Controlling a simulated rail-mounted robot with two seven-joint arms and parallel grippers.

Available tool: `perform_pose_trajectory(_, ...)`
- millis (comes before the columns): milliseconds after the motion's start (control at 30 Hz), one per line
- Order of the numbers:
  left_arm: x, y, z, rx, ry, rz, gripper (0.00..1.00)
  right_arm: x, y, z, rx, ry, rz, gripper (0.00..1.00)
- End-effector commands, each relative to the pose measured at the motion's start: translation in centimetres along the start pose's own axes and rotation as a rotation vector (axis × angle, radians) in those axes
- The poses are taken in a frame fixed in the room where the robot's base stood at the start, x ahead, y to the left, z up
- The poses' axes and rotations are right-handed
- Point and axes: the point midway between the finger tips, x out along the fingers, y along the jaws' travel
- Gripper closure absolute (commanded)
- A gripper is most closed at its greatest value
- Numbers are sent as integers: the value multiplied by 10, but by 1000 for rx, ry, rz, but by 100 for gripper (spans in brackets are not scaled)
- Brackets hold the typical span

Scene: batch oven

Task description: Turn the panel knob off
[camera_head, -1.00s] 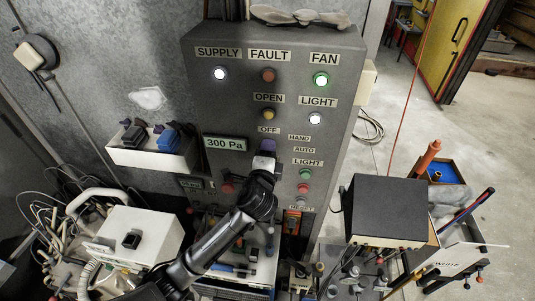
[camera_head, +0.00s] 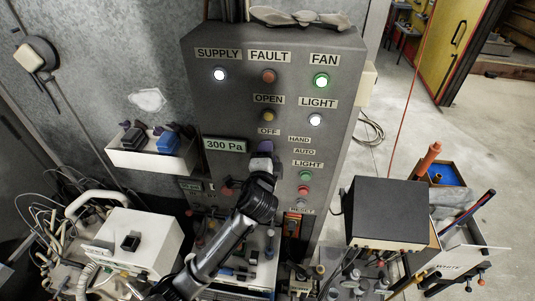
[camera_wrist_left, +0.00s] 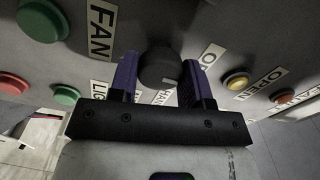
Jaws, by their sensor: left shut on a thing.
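The panel knob (camera_wrist_left: 158,68) is black and round in the left wrist view, between the two purple fingers of my left gripper (camera_wrist_left: 162,82). A pale mark shows at its lower right edge, near the partly hidden HAND label (camera_wrist_left: 164,97). The OFF label (camera_wrist_left: 209,56) is just right of the right finger. In the head view my left gripper (camera_head: 264,147) reaches the grey panel (camera_head: 222,105) just below the OFF label (camera_head: 269,131) and left of HAND and AUTO. It hides the knob there. The gripper is shut on the knob. My right gripper is not in view.
Lamps and buttons surround the knob, including a green button (camera_head: 305,175) and a yellow one (camera_head: 268,116). A 300 Pa display (camera_head: 225,145) is to the left. A black-topped box (camera_head: 385,210) stands at the right, and a white box (camera_head: 135,240) at the lower left.

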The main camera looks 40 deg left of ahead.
Motion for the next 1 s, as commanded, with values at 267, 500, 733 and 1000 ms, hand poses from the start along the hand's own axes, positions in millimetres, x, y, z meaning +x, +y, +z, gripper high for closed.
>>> perform_pose_trajectory(267,0,1,0,-1,0,2,35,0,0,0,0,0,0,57)
perform_pose_trajectory(500,0,0,0,0,0,1,32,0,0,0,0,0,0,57)
perform_pose_trajectory(733,-18,2,0,-1,2,0,32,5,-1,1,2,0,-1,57)
perform_pose_trajectory(1000,-72,3,0,-3,2,2,32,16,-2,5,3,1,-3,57)
